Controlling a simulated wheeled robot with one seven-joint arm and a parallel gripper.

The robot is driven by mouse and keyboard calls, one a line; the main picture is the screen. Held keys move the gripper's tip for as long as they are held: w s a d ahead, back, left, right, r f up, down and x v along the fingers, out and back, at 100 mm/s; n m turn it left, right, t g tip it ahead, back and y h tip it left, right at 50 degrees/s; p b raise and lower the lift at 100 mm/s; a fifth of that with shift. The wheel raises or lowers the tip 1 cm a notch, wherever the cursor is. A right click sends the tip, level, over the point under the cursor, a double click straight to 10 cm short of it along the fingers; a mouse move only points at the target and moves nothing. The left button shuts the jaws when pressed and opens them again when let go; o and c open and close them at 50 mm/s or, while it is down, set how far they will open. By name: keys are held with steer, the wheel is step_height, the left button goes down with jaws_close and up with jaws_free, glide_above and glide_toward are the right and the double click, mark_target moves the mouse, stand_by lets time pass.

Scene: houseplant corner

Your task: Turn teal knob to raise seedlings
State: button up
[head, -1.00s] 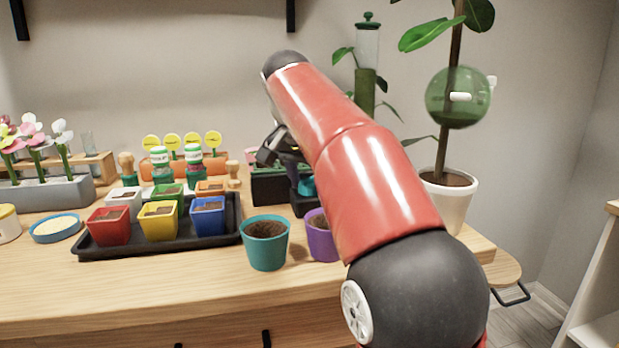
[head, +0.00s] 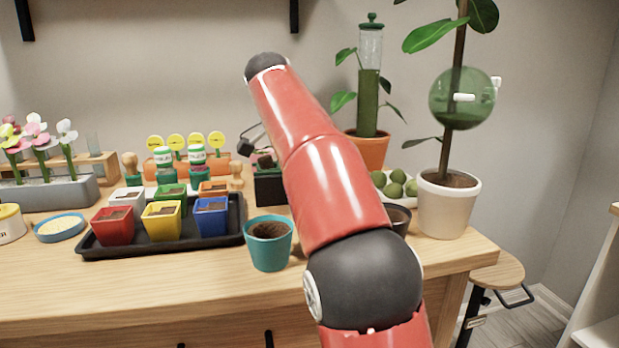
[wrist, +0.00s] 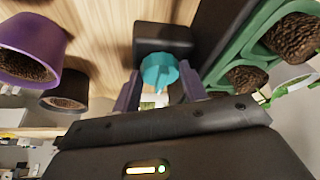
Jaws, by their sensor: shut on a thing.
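The teal knob (wrist: 160,70) sits on a black block (wrist: 163,40) in the wrist view. My gripper (wrist: 158,82) is shut on the knob, one purple-grey finger on each side of it. A green tray (wrist: 222,62) with soil-filled cells lies to the right of the block in that view. In the head view, a dark planter box (head: 269,188) shows just left of my red arm. My arm hides the knob and the gripper's fingers there. I cannot tell how far the knob is turned.
A purple pot (wrist: 32,45) and a dark pot (wrist: 62,103) stand left in the wrist view. In the head view a teal pot (head: 268,252) stands by the bench's front, right of a black tray (head: 130,249) of coloured pots. An orange pot (head: 369,150) stands behind my arm.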

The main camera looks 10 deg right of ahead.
stand_by(0.3)
steer(key=o, duration=1)
steer(key=shift+c, duration=0.2)
